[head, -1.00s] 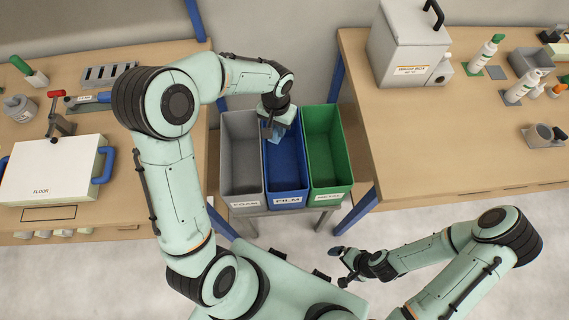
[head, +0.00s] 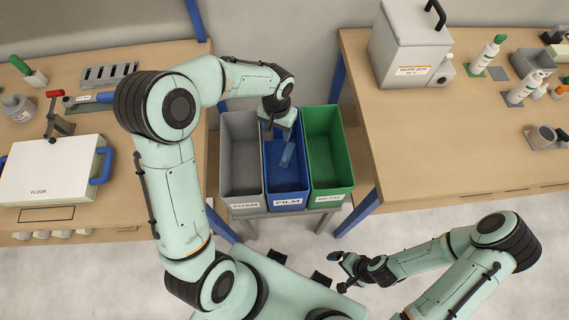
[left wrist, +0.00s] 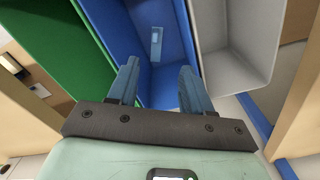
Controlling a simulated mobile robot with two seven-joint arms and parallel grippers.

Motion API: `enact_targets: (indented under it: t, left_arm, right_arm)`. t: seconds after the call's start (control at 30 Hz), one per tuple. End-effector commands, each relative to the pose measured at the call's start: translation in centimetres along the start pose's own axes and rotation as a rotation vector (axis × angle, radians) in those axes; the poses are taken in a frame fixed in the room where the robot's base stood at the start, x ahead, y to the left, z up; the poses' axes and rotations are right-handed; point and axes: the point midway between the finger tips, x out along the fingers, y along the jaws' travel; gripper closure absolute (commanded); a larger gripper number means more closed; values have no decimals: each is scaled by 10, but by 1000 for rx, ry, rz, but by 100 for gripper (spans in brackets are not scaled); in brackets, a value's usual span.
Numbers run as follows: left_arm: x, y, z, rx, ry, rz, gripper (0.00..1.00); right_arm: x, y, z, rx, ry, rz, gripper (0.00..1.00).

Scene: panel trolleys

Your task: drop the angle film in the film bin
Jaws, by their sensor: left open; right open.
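The film bin (head: 288,179) is the blue middle bin, labelled FILM. The angle film, a small light-blue piece (head: 287,155), shows inside the blue bin's outline. In the left wrist view the film (left wrist: 156,45) is beyond my fingertips, apart from them, against the blue inside. I cannot tell whether it is falling or lying on the bottom. My left gripper (head: 278,127) is over the back part of the blue bin, open and empty; its spread fingers show in the left wrist view (left wrist: 158,75). My right gripper (head: 341,271) is open and empty, in front of the bins to the right.
A grey FOAM bin (head: 241,187) and a green METAL bin (head: 330,175) flank the blue one on a low stand. Wooden benches stand left (head: 120,195) and right (head: 430,150), the right one with a lidded grey box (head: 408,45).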

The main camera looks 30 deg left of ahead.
Motion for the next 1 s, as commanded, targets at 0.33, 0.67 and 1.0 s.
enact_targets:
  t: [0.33, 0.67, 1.0]
  left_arm:
    - [-77, 0, -1, 0, 7, 1, 50]
    - [-122, 0, 0, 1, 3, 0, 50]
    - [-125, 0, 0, 1, 1, 1, 50]
  right_arm:
    - [-7, -4, -4, -2, 6, -2, 0]
    - [-12, -7, -8, -4, 10, -4, 0]
    - [-12, -7, -8, -4, 10, -4, 0]
